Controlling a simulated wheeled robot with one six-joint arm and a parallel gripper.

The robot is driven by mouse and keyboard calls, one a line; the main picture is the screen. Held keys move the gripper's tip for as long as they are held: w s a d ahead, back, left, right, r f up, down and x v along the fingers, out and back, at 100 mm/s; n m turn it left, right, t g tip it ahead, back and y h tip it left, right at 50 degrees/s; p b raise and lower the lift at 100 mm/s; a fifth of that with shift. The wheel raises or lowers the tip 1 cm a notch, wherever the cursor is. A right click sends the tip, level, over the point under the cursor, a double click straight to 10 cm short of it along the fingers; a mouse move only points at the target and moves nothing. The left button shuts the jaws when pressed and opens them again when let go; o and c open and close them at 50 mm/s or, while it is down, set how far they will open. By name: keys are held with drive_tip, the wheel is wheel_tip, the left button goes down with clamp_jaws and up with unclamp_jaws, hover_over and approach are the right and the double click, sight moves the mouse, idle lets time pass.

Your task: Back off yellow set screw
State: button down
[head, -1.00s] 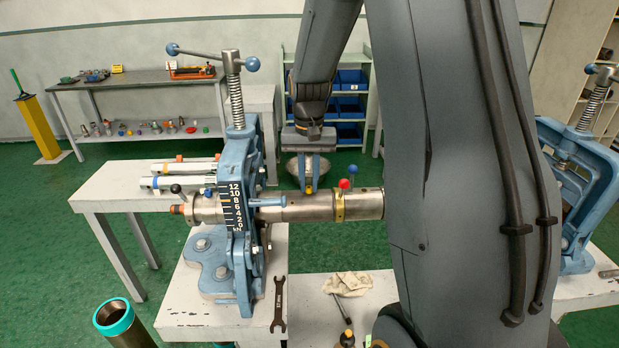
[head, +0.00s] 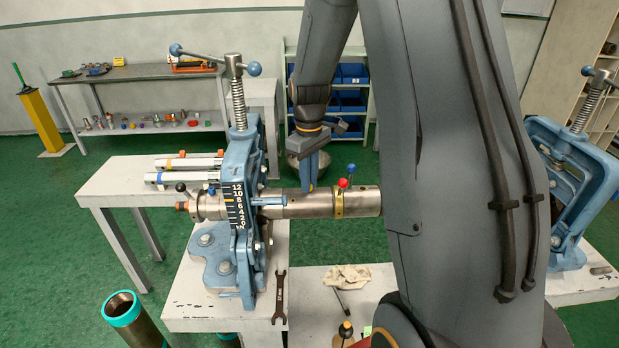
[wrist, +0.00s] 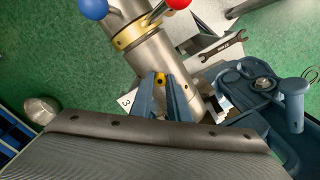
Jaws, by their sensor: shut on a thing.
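The yellow set screw (wrist: 160,78) shows in the wrist view between the fingertips of my gripper (wrist: 161,84), on top of the metal pipe (wrist: 183,88). My gripper is shut on it, and the fingers hide its sides. In the head view my gripper (head: 310,186) points down at the pipe (head: 310,205), and only a small bit of yellow shows at the fingertips. The pipe lies level through the blue vise (head: 238,190). A brass collar (head: 339,203) with a red knob (head: 343,183) and a blue knob (head: 351,167) sits to the right of my gripper.
A wrench (head: 280,296) and a rag (head: 347,277) lie on the white bench. Another blue vise (head: 570,180) stands at the right. A pipe with a teal rim (head: 122,304) stands at the lower left. My arm hides much of the right side.

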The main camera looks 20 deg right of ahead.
drive_tip(key=n, duration=0.3)
drive_tip(key=shift+s+f+n+p, duration=0.1)
drive_tip(key=shift+n+p, duration=0.2)
drive_tip(key=shift+p, duration=0.1)
drive_tip(key=shift+n+p, duration=0.3)
drive_tip(key=shift+n, duration=1.5)
drive_tip(key=c, duration=1.7)
unclamp_jaws()
